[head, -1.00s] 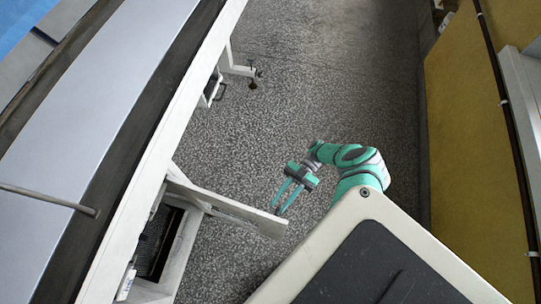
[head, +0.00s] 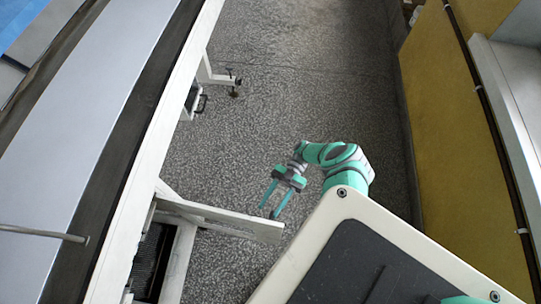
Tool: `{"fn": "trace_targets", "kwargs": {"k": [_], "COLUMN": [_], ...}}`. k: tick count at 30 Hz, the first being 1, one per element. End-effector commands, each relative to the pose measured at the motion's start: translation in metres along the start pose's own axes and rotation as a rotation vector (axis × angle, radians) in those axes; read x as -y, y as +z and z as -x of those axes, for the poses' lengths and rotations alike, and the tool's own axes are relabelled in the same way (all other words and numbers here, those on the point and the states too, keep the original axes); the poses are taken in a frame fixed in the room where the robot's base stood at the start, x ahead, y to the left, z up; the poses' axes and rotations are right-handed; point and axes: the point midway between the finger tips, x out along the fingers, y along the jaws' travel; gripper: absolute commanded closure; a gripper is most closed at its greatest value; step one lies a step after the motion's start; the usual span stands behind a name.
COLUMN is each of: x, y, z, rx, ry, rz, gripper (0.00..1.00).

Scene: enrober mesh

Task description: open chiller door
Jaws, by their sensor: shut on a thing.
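The chiller door (head: 228,224) is a narrow white panel at lower centre in the head view. It stands swung out from the long white machine's side (head: 150,155), roughly square to it, over a dark opening in a white frame. My gripper (head: 270,213) is at the door's free end, on its far side. Its two teal fingers point down at the panel and are shut on the door there. The fingertips and the exact spot they hold are partly hidden behind the door's top edge.
A white bracket with a foot (head: 222,80) juts from the machine farther up. A yellow-brown panel (head: 455,130) runs along the right. Speckled floor (head: 300,90) between them is clear.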

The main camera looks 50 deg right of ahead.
Motion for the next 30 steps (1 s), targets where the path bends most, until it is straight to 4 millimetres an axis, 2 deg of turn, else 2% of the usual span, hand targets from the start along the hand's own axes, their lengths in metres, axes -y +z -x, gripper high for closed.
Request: {"fn": "trace_targets", "kwargs": {"k": [23, 30], "x": [-0.003, -0.002], "y": [-0.001, -0.012], "z": [-0.002, -0.001], "rx": [-0.002, -0.002], "ry": [-0.004, -0.006], "rz": [0.002, 0.003], "gripper": [0.72, 0.72]}}
